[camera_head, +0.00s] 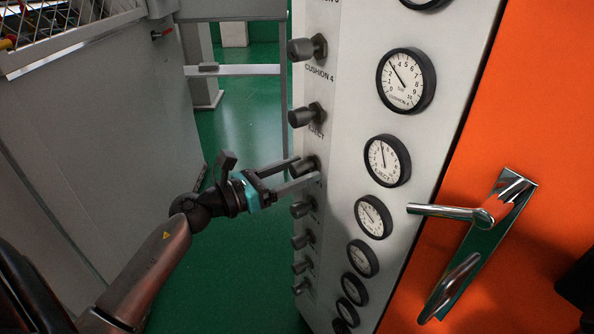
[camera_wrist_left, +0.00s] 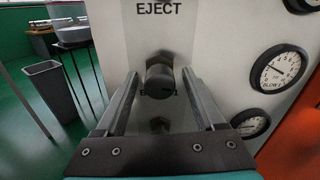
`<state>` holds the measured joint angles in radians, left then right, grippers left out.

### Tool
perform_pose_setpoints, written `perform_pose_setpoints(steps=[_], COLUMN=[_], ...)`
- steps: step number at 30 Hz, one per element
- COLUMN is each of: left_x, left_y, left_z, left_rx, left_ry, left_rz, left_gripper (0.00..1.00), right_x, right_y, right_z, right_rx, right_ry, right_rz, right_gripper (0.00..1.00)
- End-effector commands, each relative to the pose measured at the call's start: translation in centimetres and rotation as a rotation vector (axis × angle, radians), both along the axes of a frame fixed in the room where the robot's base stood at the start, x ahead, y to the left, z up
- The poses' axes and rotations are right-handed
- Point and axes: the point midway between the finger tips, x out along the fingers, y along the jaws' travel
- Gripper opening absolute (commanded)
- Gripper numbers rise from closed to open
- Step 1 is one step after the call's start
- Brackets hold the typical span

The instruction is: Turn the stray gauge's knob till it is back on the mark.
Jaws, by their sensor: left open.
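My left gripper (camera_head: 308,169) is open at a dark knob (camera_head: 303,164) on the pale panel. In the left wrist view, the fingers of this gripper (camera_wrist_left: 160,92) stand on either side of the knob (camera_wrist_left: 159,80), with gaps. EJECT is printed above it; a label below is partly hidden. The BLOW 1 gauge (camera_wrist_left: 278,70) is to the right, its needle pointing up-left; in the head view this looks like the third dial (camera_head: 373,217). The EJECT gauge (camera_head: 387,161) points nearly straight up, the CUSHION 4 gauge (camera_head: 406,80) up-left. I cannot make out the marks.
More knobs (camera_head: 307,114) run above and below in a column, close together. An orange door with a metal lever handle (camera_head: 450,211) lies right of the gauges. A grey cabinet (camera_head: 110,130) stands at left. Green floor (camera_head: 240,130) is open between.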

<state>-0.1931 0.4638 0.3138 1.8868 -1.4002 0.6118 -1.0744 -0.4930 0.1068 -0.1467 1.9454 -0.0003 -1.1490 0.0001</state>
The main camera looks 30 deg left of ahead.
Motion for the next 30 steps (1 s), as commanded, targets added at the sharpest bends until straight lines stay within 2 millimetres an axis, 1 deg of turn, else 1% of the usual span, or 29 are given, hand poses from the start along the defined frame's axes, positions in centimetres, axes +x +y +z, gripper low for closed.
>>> perform_pose_setpoints(steps=[3,4,22,23,30], left_x=[0.00,-0.01,-0.03,-0.04,-0.04], left_y=[0.01,0.00,0.00,0.01,0.00], left_z=[0.00,0.00,-0.01,-0.01,0.00], left_rx=[0.000,0.000,-0.001,-0.001,-0.004], left_ry=[0.000,0.000,0.000,0.000,0.002], left_rz=[0.000,0.000,0.000,0.000,0.000], left_gripper=[0.71,0.69,0.01,0.00,0.00], right_x=[-0.11,-0.13,-0.27,-0.27,-0.28], right_y=[-0.02,-0.02,-0.09,-0.09,-0.11], right_z=[-0.04,-0.06,-0.19,-0.19,-0.15], right_rx=[-0.001,-0.001,-0.002,-0.002,-0.002], right_ry=[0.003,0.003,0.008,0.008,0.008], right_rz=[0.000,0.000,-0.001,-0.001,0.000], right_gripper=[0.00,0.00,0.00,0.00,0.00])
